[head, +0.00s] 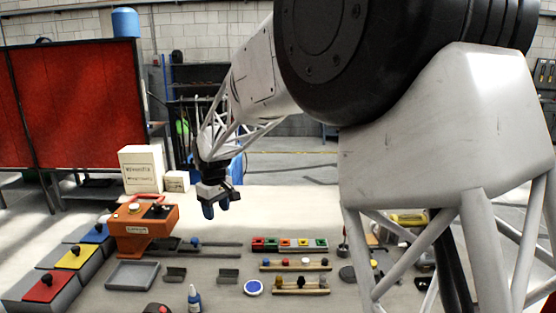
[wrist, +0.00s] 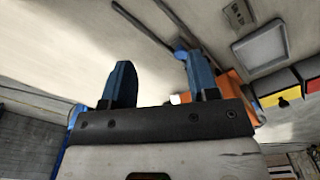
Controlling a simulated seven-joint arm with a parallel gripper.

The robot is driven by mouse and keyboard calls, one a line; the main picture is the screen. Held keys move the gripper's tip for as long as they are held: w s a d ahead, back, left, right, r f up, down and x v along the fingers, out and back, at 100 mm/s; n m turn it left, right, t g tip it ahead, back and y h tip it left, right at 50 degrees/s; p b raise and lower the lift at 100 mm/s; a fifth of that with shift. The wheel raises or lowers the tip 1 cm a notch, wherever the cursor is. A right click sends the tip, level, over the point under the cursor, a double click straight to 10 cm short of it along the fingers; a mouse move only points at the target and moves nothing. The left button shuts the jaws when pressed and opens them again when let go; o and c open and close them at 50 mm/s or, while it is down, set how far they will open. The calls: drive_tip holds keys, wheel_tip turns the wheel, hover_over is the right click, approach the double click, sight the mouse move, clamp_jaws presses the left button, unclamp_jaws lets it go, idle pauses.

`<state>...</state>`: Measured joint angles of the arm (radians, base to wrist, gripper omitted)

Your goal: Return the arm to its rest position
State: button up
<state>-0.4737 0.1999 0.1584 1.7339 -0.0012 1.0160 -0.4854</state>
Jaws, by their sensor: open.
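My gripper (head: 221,206) hangs at the end of my arm above the back part of the pale table, to the right of the orange machine (head: 130,241). In the wrist view my gripper (wrist: 160,82) shows two blue fingers well apart with nothing between them. The orange machine also shows in the wrist view (wrist: 233,85), partly hidden behind the right finger. My upper arm and its support cover much of the right side in the head view.
Boxes with red (head: 46,285), yellow (head: 76,257) and blue lids stand at the left. A grey tray (head: 110,284), a blue bottle (head: 194,298), a coloured block row (head: 289,244) and racks of pegs (head: 295,265) lie on the table. White boxes (head: 141,169) stand behind.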

drive_tip(key=s+d+r+m+t, duration=0.1)
drive_tip(key=s+d+r+m, duration=0.25)
drive_tip(key=s+d, duration=0.7)
drive_tip(key=s+d+r+m, duration=0.2)
drive_tip(key=s+d+r, duration=0.35)
drive_tip(key=d, duration=0.75)
drive_tip(key=s+d+f+m, duration=0.2)
drive_tip(key=s+d, duration=0.2)
drive_tip(key=s, duration=0.4)
drive_tip(key=s+d+f+m, duration=0.1)
drive_tip(key=s+d+f, duration=0.1)
drive_tip(key=s+d, duration=0.3)
drive_tip(key=s+d+f+m+t, duration=0.1)
drive_tip(key=s+d, duration=0.3)
drive_tip(key=s, duration=0.9)
drive_tip(key=shift+d+f+m, duration=0.25)
drive_tip(key=shift+f+m, duration=0.25)
drive_tip(key=shift+m, duration=0.35)
